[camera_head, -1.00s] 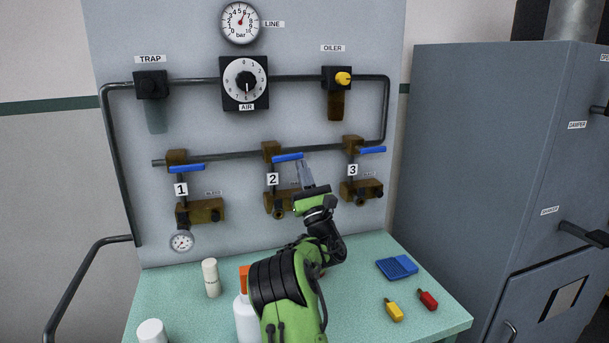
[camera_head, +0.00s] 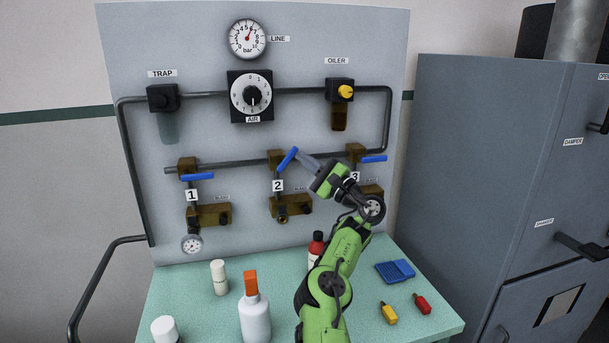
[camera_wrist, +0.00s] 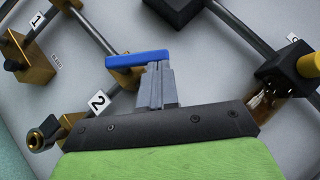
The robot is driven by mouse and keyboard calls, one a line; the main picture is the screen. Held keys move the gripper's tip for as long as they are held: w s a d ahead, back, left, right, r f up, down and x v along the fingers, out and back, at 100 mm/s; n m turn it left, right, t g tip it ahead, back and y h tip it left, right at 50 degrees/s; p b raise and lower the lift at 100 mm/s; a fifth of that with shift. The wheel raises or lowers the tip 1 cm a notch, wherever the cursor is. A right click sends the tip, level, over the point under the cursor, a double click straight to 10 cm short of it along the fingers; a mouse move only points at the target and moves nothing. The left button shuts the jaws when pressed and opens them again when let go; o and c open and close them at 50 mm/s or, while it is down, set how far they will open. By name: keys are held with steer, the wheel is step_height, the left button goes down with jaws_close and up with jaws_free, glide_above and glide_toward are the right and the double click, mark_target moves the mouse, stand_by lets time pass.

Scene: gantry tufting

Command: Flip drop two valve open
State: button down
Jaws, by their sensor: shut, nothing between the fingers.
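The drop two valve (camera_head: 277,159) is a brass body on the pipe above the label 2 (camera_head: 278,186). Its blue lever (camera_head: 288,160) is tilted, with its right end up and its left end down. My gripper (camera_head: 300,160) is shut with nothing between its fingers. Its fingertips are at the lever, coming from the lower right. In the wrist view the closed fingertips (camera_wrist: 156,68) meet the underside of the blue lever (camera_wrist: 138,59), or nearly so; exact contact is hard to tell.
The drop one lever (camera_head: 197,177) and drop three lever (camera_head: 374,159) lie about level. My arm partly covers drop three's label and lower block. Bottles, a blue pad (camera_head: 395,271) and yellow (camera_head: 388,313) and red (camera_head: 423,303) items stand on the green bench (camera_head: 190,305).

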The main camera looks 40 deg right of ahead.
mark_target(294, 147)
steer(key=r+n+g+p, duration=0.1)
steer(key=r+n+g+y+p, duration=0.1)
steer(key=n+p, duration=0.1)
steer(key=shift+w+a+r, duration=0.1)
steer(key=shift+w+a, duration=0.1)
steer(key=shift+a, duration=0.15)
steer(key=shift+w+a+r+n+g+p, duration=0.15)
steer(key=shift+a+r+n+g+p, duration=0.15)
steer(key=shift+n+g+p, duration=0.5)
steer(key=shift+w+a+r+n+g+p, duration=0.45)
steer(key=shift+a+n+p, duration=0.2)
steer(key=shift+p, duration=0.5)
steer(key=shift+s, duration=0.1)
